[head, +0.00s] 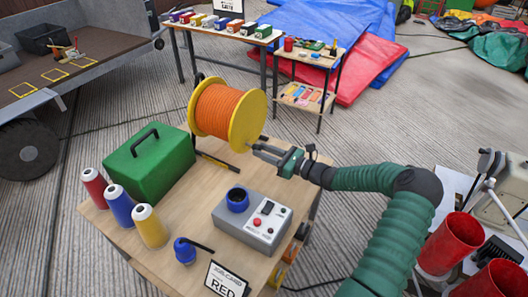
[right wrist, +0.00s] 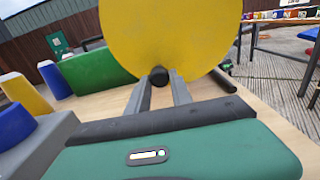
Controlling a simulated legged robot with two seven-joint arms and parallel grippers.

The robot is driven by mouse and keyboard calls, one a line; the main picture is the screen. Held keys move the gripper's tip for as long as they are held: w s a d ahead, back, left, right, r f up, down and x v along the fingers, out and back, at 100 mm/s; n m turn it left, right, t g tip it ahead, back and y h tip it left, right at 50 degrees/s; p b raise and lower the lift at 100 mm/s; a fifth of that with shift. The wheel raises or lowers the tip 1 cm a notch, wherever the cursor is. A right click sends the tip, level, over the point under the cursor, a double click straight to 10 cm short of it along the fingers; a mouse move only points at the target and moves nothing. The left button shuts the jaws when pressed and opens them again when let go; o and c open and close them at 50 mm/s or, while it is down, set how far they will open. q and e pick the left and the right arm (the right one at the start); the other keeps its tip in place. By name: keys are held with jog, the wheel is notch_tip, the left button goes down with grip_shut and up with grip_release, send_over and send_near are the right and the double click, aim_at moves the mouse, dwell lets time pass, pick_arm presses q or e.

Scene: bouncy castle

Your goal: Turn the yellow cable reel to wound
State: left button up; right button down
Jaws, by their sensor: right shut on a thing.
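The yellow cable reel (head: 247,119) holds orange cable and stands at the back edge of the wooden table (head: 170,225). In the right wrist view its yellow disc (right wrist: 175,35) fills the top middle, with a dark round knob (right wrist: 159,76) low on it. My right gripper (head: 254,149) reaches in from the right to the disc's lower part. In the right wrist view its two fingers (right wrist: 160,88) are closed around the dark knob. My left gripper is not in view.
A green box (head: 150,163), several thread cones (head: 121,205), a grey control box (head: 252,222) and a "RED" job card (head: 226,281) stand on the table. Red buckets (head: 450,243) are at the right.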

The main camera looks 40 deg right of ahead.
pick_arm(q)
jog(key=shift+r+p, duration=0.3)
pick_arm(e)
jog(key=shift+r, duration=0.15)
dwell(0.3)
